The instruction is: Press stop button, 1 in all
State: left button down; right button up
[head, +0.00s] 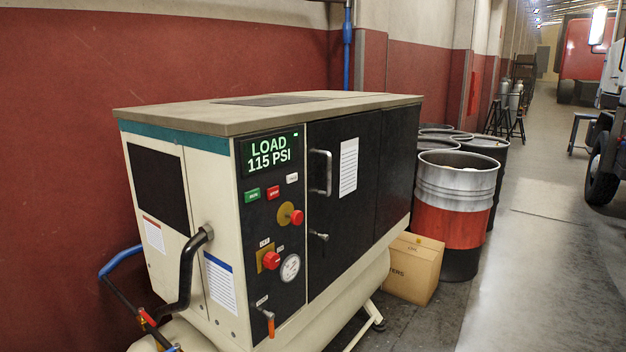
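A compressor cabinet (208,238) stands against the wall, with a dark control panel on its front. Its display (269,153) reads LOAD 115 PSI. Below the display are a green button (252,195), a red button (273,192) and a small white label or button (292,178). The lettering on them is too small to read surely. Lower down are a red knob (297,217) beside a yellow disc (285,214) and a second red knob (271,260) on a yellow plate. Neither of my grippers is in view.
A pressure gauge (290,268), a door handle (320,172) and an orange-handled valve (270,326) sit on the cabinet front. A cardboard box (412,270) and a red-banded drum (455,215) stand to the right. The floor (540,270) at right is clear.

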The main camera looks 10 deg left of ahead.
aim_at(273, 193)
jog(key=i+l, duration=0.2)
jog(key=i, duration=0.25)
jog(key=i+l+z, duration=0.1)
jog(key=i+l, duration=0.15)
jog(key=i, duration=0.2)
